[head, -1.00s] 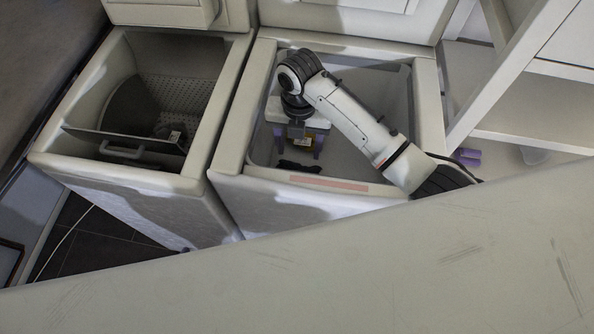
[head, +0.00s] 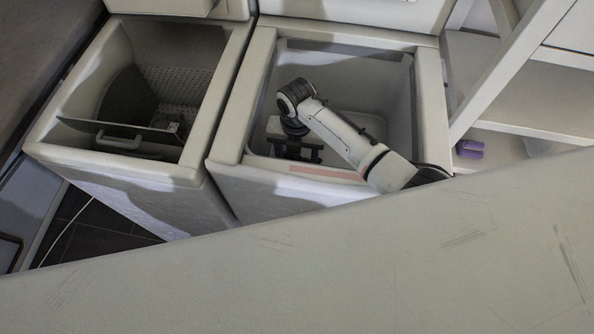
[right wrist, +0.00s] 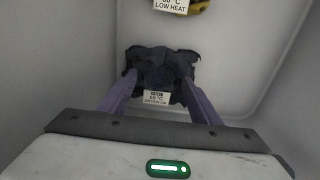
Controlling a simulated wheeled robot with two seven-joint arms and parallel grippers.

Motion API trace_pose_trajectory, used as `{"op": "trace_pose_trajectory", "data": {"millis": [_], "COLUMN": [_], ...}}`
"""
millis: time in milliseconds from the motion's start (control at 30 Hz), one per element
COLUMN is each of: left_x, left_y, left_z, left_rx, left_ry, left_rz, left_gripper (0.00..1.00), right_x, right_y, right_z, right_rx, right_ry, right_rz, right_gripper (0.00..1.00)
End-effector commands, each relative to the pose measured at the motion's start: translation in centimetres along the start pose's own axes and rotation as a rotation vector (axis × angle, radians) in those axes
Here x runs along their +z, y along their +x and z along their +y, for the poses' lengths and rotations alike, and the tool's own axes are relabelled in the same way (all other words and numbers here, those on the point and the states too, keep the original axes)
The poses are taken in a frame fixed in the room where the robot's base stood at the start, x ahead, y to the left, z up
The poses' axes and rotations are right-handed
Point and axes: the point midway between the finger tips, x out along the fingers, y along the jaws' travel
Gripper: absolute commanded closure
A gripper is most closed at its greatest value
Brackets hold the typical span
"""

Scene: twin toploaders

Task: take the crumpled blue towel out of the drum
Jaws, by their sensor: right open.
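The crumpled towel (right wrist: 162,62) is very dark blue in the right wrist view and lies low in the right toploader's drum (head: 355,110). A white care label (right wrist: 156,97) shows on its near side. My right gripper (right wrist: 160,84) is open, with one purple finger on each side of the towel. The tips reach its sides; I cannot tell whether they touch it. My left gripper is not in view.
A yellow item with a white "LOW HEAT" label (right wrist: 172,5) is farther back in the drum. The drum's rim (head: 432,110) surrounds my arm. The left toploader (head: 230,85) stands open beside it. A small purple object (head: 470,149) sits on the shelf at right.

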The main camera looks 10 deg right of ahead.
Motion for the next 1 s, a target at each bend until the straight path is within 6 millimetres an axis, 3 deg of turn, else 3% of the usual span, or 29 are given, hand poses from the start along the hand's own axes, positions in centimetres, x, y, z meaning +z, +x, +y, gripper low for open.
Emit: {"op": "trace_pose_trajectory", "data": {"millis": [33,300,400,767,1000], "left_x": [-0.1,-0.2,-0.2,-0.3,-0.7], "left_y": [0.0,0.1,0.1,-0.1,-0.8], "left_z": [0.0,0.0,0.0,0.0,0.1], "left_rx": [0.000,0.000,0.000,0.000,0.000], "left_ry": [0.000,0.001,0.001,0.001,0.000], "left_rz": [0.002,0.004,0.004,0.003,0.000], "left_gripper": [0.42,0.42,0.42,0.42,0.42], "right_x": [0.0,0.0,0.0,0.1,0.2], "right_y": [0.0,0.0,0.0,-0.6,-4.0], "right_z": [0.0,0.0,0.0,0.0,0.1], "right_rx": [0.000,0.000,0.000,0.001,0.004], "right_ry": [0.000,0.001,0.001,0.001,0.000], "right_rz": [0.000,0.000,0.000,-0.002,-0.006], "right_gripper": [0.42,0.88,1.00,1.00,1.00]}}
